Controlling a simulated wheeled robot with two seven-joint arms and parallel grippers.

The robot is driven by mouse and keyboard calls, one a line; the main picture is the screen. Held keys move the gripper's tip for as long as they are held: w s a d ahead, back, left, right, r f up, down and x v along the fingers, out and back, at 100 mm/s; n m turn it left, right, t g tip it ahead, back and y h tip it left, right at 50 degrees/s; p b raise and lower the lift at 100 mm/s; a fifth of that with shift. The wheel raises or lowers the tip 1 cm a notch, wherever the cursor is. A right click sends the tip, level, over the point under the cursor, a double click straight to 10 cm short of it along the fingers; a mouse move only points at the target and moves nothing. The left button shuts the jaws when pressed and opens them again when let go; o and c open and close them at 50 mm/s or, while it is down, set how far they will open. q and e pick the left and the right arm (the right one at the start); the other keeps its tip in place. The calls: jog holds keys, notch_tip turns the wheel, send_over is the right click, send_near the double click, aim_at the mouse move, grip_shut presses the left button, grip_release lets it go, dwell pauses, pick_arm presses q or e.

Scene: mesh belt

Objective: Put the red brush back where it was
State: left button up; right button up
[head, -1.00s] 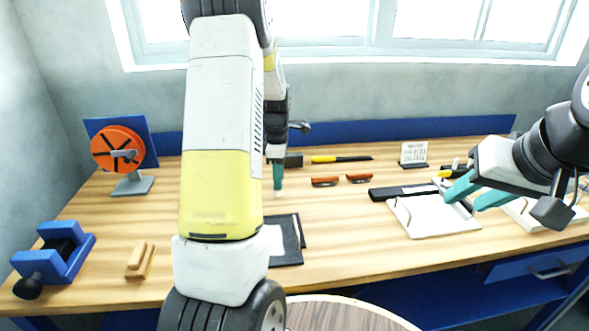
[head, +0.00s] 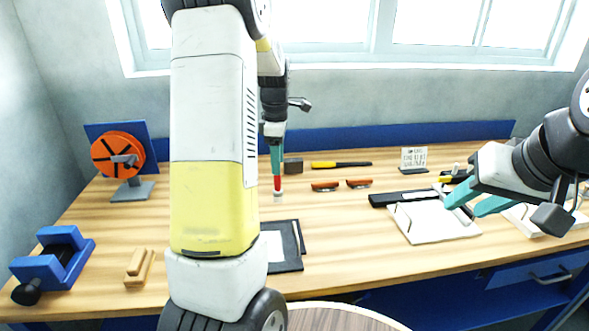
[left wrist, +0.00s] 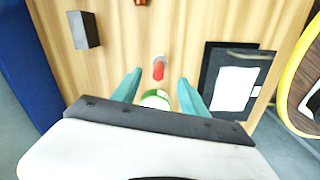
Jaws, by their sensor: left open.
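A red piece with a pale foot (head: 277,184), apparently the red brush, stands upright on the table directly below my left gripper (head: 276,168). In the left wrist view the red piece (left wrist: 158,71) lies between the open fingers of my left gripper (left wrist: 160,79), with a gap on both sides. A green and white round piece (left wrist: 155,99) shows nearer the palm; I cannot tell whether it is the same object's top. My right gripper (head: 463,207) is open and empty above a white board (head: 432,228) at the right.
Two small red-brown tools (head: 325,186) lie right of my left gripper. A dark block (head: 293,166) and a yellow-black tool (head: 341,164) lie behind. A black clipboard (head: 288,262) lies in front. An orange wheel on a stand (head: 118,152) and a blue vise (head: 54,262) are at left.

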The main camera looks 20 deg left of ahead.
pick_arm(q)
notch_tip(320, 180, up, 4)
jog(key=shift+f, duration=0.2)
jog(key=shift+s+d+r, duration=0.15)
jog(key=shift+s+r, duration=0.05)
jog(key=shift+r, duration=0.15)
jog(key=s+d+r+m+t, duration=0.2)
jog(key=s+d+m, duration=0.2)
jog(key=s+m, duration=0.3)
jog(key=s+d+r+m+t+h, duration=0.1)
jog(key=s+d+r+m+t, duration=0.1)
jog(key=s+m, duration=0.5)
jog(key=s+d+r+m+t+h, duration=0.1)
jog(key=s+d+r+m, duration=0.3)
jog(key=s+d+m, duration=0.3)
jog(key=s, duration=0.3)
jog(key=shift+t, duration=0.4)
